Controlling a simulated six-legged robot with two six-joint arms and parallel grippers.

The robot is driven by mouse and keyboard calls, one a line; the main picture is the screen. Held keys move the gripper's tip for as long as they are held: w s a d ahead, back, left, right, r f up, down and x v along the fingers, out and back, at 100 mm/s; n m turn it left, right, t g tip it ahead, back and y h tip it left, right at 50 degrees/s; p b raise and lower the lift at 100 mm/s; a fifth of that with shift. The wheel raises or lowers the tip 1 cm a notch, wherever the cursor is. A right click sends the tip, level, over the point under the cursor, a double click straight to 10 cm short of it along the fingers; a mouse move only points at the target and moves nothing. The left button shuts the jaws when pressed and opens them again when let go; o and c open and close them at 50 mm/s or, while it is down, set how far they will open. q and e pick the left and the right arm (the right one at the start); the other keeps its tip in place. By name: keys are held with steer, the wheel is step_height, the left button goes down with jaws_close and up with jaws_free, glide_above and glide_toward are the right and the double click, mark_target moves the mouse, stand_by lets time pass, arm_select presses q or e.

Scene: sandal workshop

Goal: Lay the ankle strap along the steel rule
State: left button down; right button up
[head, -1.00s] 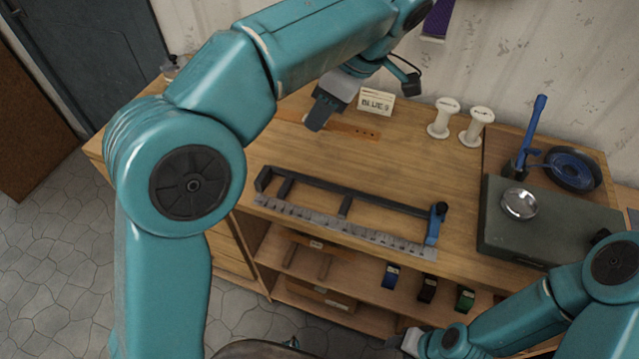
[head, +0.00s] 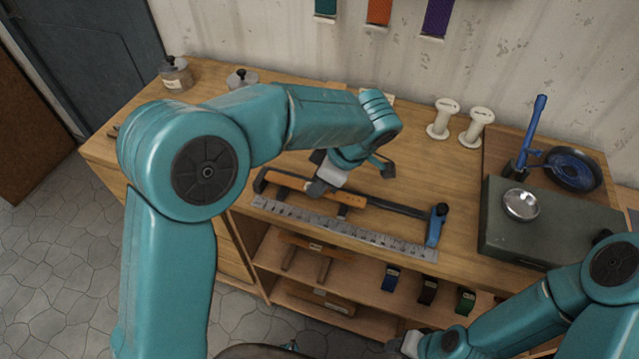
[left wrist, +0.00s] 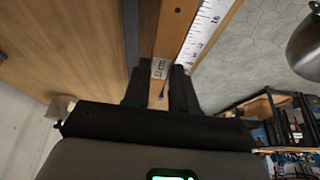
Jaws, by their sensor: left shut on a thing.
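The ankle strap (head: 288,182) is an orange-brown strip, partly hidden by my left gripper (head: 318,188), which is shut on it. In the left wrist view the strap (left wrist: 178,25) runs away between the fingers, with the steel rule (left wrist: 207,25) along its right side and a dark bar on its left. The strap looks roughly parallel to the rule; whether it touches the bench cannot be told. In the head view the rule (head: 380,239) lies near the bench's front edge. My right gripper (head: 405,343) is at the bottom edge, its jaws unclear.
A dark bar frame (head: 400,207) with a blue clamp (head: 435,227) at its right end stands behind the rule. Two white spools (head: 442,120), a grey-green box (head: 545,230) and a blue tool (head: 530,130) are on the right. Jars (head: 175,75) stand back left.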

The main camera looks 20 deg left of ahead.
arm_select(q)
steer(key=shift+w+f, duration=0.1)
steer(key=shift+f, duration=0.7)
steer(key=shift+f+b, duration=0.55)
steer(key=shift+b, duration=0.2)
steer(key=c, duration=0.9)
jaws_free()
